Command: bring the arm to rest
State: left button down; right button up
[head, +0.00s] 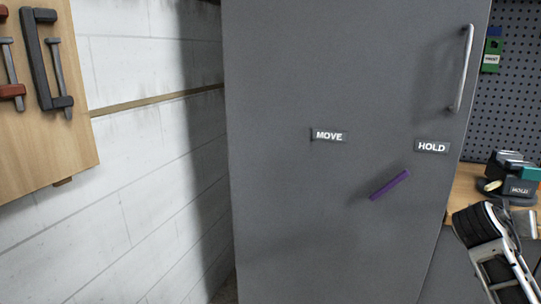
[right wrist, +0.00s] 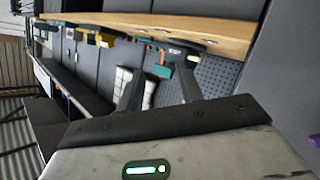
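My right arm comes into the head view at the lower right, in front of the grey cabinet's right edge and the bench. In the right wrist view my right gripper (right wrist: 160,78) has its two dark fingers apart with nothing held between them. The fingers point towards the pegboard and bench area, whose items show beyond them. In the head view the arm's dark end part (head: 476,226) is seen, but the fingers are not clear there. My left gripper is not in view.
A tall grey cabinet (head: 300,220) fills the middle, with "MOVE" (head: 329,135) and "HOLD" (head: 432,147) labels, a vertical handle (head: 462,68) and a purple strip (head: 389,185). A wooden tool board (head: 45,145) hangs left. A cluttered wooden bench (head: 464,187) stands right, below a pegboard (head: 512,100).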

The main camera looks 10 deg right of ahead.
jog(key=s+d+f+n+g+h, duration=0.15)
jog(key=s+d, duration=0.25)
jog(key=d, duration=0.4)
jog(key=s+d+f+n+g+h, duration=0.1)
jog(key=s+d+f+g+h, duration=0.2)
jog(key=d, duration=0.4)
jog(key=w+a+f+n+t+y, duration=0.2)
jog(key=w+a+n+t+y, duration=0.95)
jog(key=w+a+t, duration=0.3)
jog(key=s+a+f+g+y, duration=0.1)
jog(key=s+a+f+y, duration=0.3)
jog(key=a+f, duration=0.6)
jog(key=s+a+f+g+y, duration=0.2)
jog(key=s+a+f, duration=0.5)
jog(key=a, duration=0.4)
jog(key=s+a+f+m+g+y, duration=0.1)
jog(key=s+a+f+m+y, duration=0.1)
jog(key=s+a, duration=1.2)
jog(key=a+m+y, duration=0.1)
jog(key=a, duration=0.3)
jog(key=shift+a+f+m+y+p, duration=0.15)
jog(key=shift+m+y+p, duration=0.15)
jog(key=shift+m+p, duration=0.1)
